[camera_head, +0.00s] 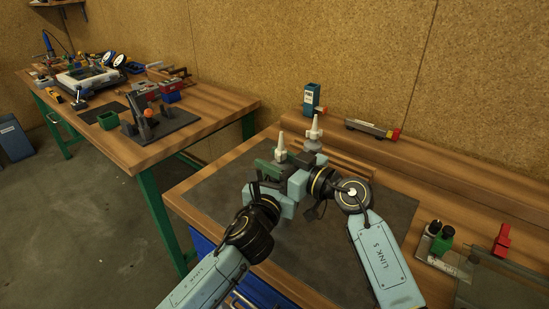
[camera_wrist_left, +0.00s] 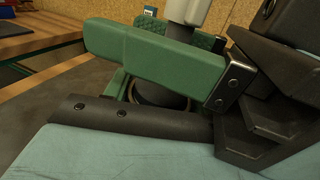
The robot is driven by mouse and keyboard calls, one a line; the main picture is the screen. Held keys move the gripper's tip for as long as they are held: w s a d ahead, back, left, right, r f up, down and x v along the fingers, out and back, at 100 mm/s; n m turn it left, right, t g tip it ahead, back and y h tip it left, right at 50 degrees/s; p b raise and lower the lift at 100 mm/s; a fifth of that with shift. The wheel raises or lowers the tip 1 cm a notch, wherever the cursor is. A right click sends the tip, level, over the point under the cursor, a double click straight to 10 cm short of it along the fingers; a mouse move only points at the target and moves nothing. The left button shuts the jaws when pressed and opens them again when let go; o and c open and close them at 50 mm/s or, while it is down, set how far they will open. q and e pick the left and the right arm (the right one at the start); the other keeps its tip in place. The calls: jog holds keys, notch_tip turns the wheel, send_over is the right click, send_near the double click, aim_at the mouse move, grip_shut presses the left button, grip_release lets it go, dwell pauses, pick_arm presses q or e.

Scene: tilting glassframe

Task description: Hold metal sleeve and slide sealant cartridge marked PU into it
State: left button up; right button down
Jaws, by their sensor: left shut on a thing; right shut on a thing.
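My left gripper (camera_head: 268,178) and my right gripper (camera_head: 301,164) are close together above the dark mat. In the left wrist view, my left gripper's green finger (camera_wrist_left: 150,58) is shut beside a dark cylinder (camera_wrist_left: 172,98) with a pale grey piece (camera_wrist_left: 188,10) above it. In the head view, a pale nozzle (camera_head: 281,141) points up at the left gripper. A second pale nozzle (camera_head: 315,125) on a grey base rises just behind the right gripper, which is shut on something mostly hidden. I cannot make out the PU mark or tell sleeve from cartridge.
A blue box-like item (camera_head: 311,97) and a grey tool with a red end (camera_head: 372,129) are at the bench's back. Black bottles (camera_head: 435,227), a green block (camera_head: 443,241) and a red clamp (camera_head: 502,240) are at right. The dark mat (camera_head: 222,198) has bare room.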

aim_at(284, 148)
notch_tip(284, 148, up, 12)
dwell(2.7)
jog(key=shift+r, duration=0.1)
jog(key=shift+f, duration=4)
dwell(0.7)
